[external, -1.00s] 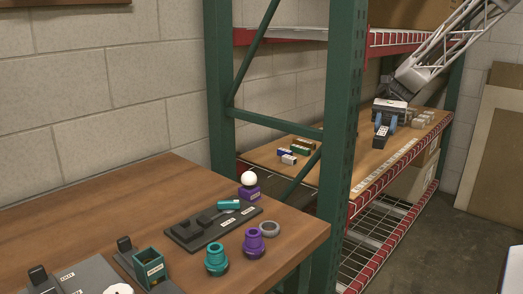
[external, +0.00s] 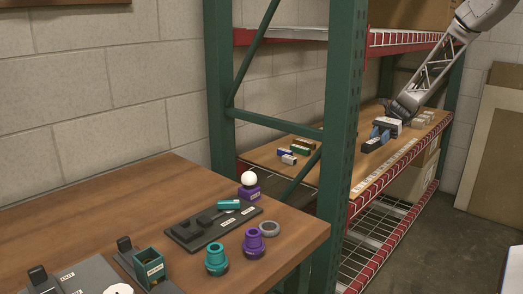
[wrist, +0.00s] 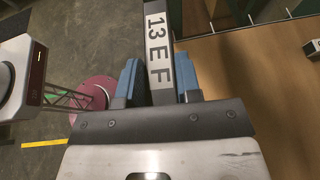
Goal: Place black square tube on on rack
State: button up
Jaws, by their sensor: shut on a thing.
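The black square tube (wrist: 178,55) with a white label reading "13 E F" is between the two blue fingers of my gripper (wrist: 158,80) in the wrist view. In the external view my gripper (external: 381,132) is shut on the tube (external: 371,146), low over the wooden shelf of the rack (external: 400,151). The tube points toward the lower left and looks nearly level. Whether it touches the shelf I cannot tell.
Several small coloured blocks (external: 300,147) lie at the shelf's left end. White blocks (external: 424,118) lie to the right of my gripper. A green rack post (external: 345,110) stands in front of the shelf. The table (external: 110,215) holds lamp parts.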

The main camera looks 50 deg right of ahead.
jog(key=w+a+f+m+t+h, duration=0.1)
jog(key=w+a+m+t+h, duration=0.2)
jog(key=w, duration=0.5)
jog(key=w+a+f+m+t+h, duration=0.2)
jog(key=w+a+m+t+h, duration=0.1)
jog(key=w, duration=0.5)
jog(key=w+a+f+m+t+h, duration=0.2)
jog(key=w+a+m+t+h, duration=0.1)
jog(key=w+m, duration=0.4)
jog(key=shift+w+a+m+t, duration=0.4)
jog(key=shift+w+a+t, duration=0.3)
jog(key=shift+t, duration=0.7)
jog(key=shift+s+a+f, duration=0.1)
